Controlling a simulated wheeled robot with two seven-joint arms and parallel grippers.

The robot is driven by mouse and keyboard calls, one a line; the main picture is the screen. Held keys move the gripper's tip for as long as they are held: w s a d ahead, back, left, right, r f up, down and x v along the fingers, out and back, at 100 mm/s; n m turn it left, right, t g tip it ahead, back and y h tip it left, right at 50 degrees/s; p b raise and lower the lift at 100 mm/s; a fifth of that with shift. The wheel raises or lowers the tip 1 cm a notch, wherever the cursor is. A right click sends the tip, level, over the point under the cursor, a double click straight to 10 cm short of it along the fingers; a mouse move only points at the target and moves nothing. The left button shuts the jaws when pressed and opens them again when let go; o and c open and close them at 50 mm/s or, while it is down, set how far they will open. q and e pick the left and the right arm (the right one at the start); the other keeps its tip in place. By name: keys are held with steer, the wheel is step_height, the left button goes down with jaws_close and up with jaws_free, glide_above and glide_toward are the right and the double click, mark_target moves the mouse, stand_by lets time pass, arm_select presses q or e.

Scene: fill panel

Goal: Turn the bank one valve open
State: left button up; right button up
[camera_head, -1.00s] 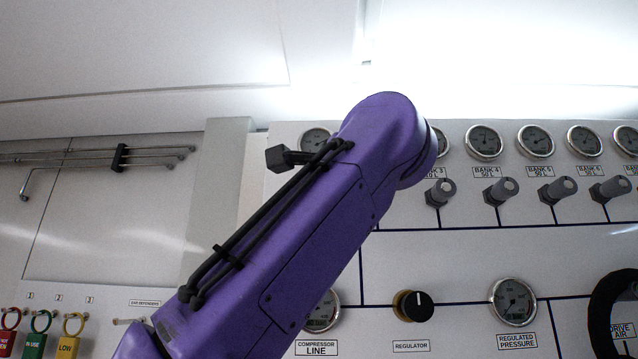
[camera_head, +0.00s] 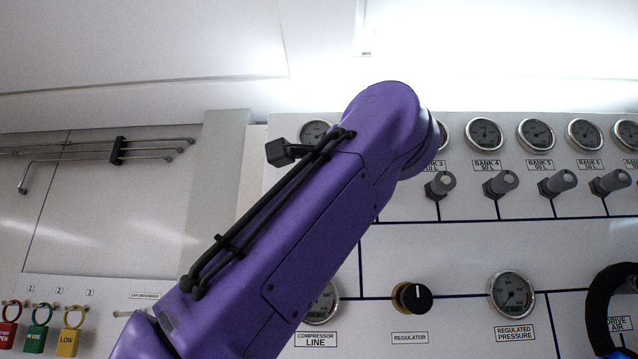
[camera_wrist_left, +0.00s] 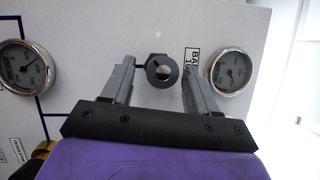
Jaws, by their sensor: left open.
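In the left wrist view, a valve knob (camera_wrist_left: 161,71) with a dark body and a pale end face shows between the two fingers of my left gripper (camera_wrist_left: 158,74). The fingers are open, with a gap on each side of the knob. How far the tips reach along it I cannot tell. A label (camera_wrist_left: 191,60) beginning "BA", partly hidden by a finger, is beside the knob. A gauge (camera_wrist_left: 231,71) sits to its right. In the head view my purple left arm covers this valve and the left gripper. My right gripper is not in view.
In the head view, several grey valve knobs (camera_head: 501,184) stick out below gauges (camera_head: 484,134) on the white panel. The regulator knob (camera_head: 412,297) and the regulated pressure gauge (camera_head: 512,294) are lower. A black ring-shaped handle (camera_head: 602,308) is at right. Padlocks (camera_head: 70,341) hang at lower left.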

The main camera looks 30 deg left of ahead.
arm_select(q)
steer(key=b+v, duration=0.1)
steer(key=v, duration=0.9)
